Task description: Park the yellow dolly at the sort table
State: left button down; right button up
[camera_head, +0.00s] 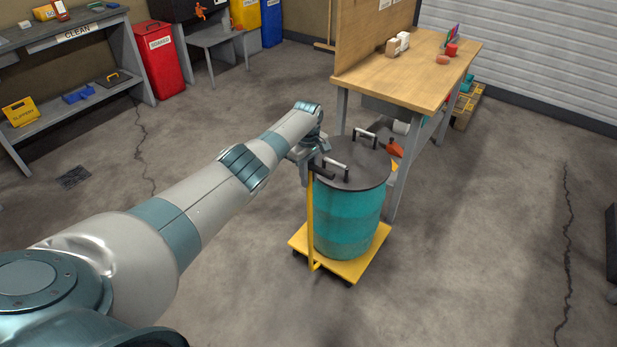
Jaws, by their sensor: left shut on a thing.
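The yellow dolly (355,270) stands on the floor at the near end of a wooden-topped table (440,72), close to its front leg. I see no label naming this table as the sort table. A teal drum (347,220) with a dark lid and two metal handles stands upright on the dolly. The dolly's yellow upright post (310,222) rises at its left side. My left gripper (312,168) is shut at the top of this post, beside the drum's rim; the arm's end partly hides the grip. My right gripper is not in view.
A red-orange object (395,149) shows behind the drum by the table. A grey shelf (75,35), a red bin (160,58) and a small grey table (212,38) stand at the back left. Open floor lies left and right of the dolly. A dark object (612,250) is at the right edge.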

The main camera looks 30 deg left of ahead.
pick_arm(q)
jog(key=c, duration=1.6)
grip_release()
jog(key=shift+w+r, duration=0.2)
jog(key=shift+w, duration=0.15)
jog(key=shift+o, duration=0.2)
jog(key=shift+f, duration=0.2)
jog(key=shift+r, duration=0.1)
